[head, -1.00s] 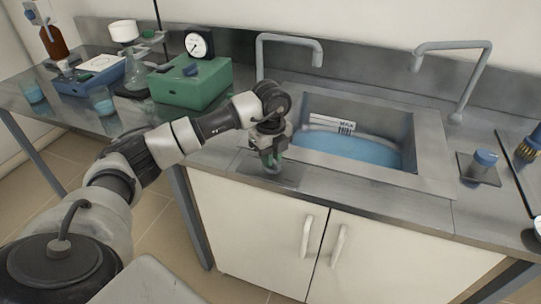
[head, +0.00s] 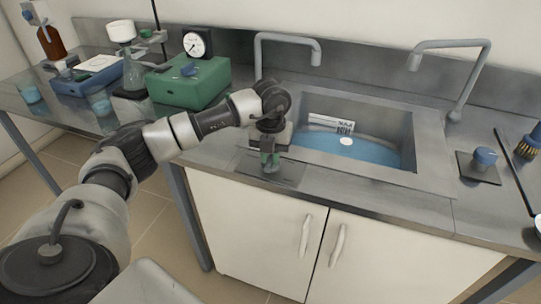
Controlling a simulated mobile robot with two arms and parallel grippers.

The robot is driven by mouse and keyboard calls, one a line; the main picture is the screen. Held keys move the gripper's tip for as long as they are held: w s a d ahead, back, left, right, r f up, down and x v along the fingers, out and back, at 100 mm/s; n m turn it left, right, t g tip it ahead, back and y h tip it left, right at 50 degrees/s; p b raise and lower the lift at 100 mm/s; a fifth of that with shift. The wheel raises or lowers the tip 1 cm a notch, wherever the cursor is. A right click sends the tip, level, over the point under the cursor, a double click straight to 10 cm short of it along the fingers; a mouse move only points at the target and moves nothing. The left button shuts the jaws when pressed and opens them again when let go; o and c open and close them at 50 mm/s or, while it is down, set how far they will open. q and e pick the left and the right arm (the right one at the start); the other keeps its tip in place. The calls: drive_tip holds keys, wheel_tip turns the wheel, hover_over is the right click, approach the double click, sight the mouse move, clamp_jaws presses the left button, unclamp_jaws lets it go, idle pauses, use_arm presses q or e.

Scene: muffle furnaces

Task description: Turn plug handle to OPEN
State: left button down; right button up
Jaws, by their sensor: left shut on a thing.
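My left gripper (head: 269,160) points down at the counter's front strip, left of the sink. The fingers hide most of the handle, and I cannot read any marking on the plate. The steel sink (head: 432,150) holds blue water (head: 376,151). A small white disc (head: 346,141), perhaps the plug, shows in the water. My right gripper is not in view.
Two grey taps (head: 284,38) (head: 452,45) stand behind the sink. A blue knob on a plate (head: 485,158) is to its right. A green box with a gauge (head: 188,82) and glassware (head: 133,75) stand on the left. White cupboard doors (head: 262,220) are below.

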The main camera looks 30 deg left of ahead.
sight(271, 157)
use_arm(q)
drive_tip(key=shift+m, duration=0.9)
drive_tip(key=c, duration=1.1)
unclamp_jaws()
drive_tip(key=shift+r, duration=0.15)
wheel_tip(271, 157, up, 11)
drive_tip(key=shift+f, duration=0.2)
